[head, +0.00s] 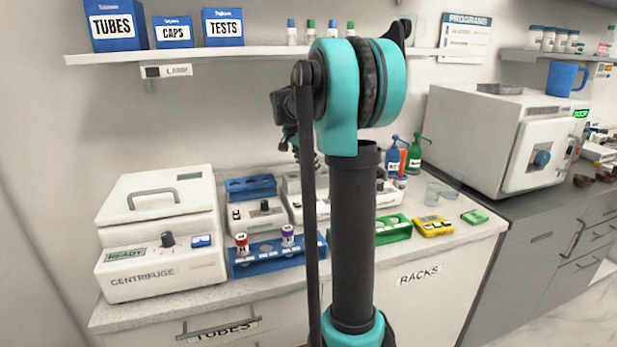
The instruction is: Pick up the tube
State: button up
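Two capped tubes stand upright in a blue rack (247,269) on the counter. One is a tube with a red cap (242,244), the other a tube with a purple cap (288,236). My arm rises through the middle of the head view and hides part of the counter behind it. A small dark and teal part at the arm's far side, seemingly my gripper (293,145), shows above the counter behind the racks. It is mostly hidden by my arm, so I cannot see its fingers or whether it holds anything. It looks apart from both tubes.
A white centrifuge (160,235) stands left of the blue rack. Behind are white devices (258,217) and another blue rack (250,187). Right of my arm are a green rack (395,231), a yellow device (433,226), bottles (392,157) and a large white machine (480,130). A shelf (240,51) hangs above.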

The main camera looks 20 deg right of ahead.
jog(key=shift+c, duration=0.6)
jog(key=c, duration=1)
jog(key=shift+c, duration=0.2)
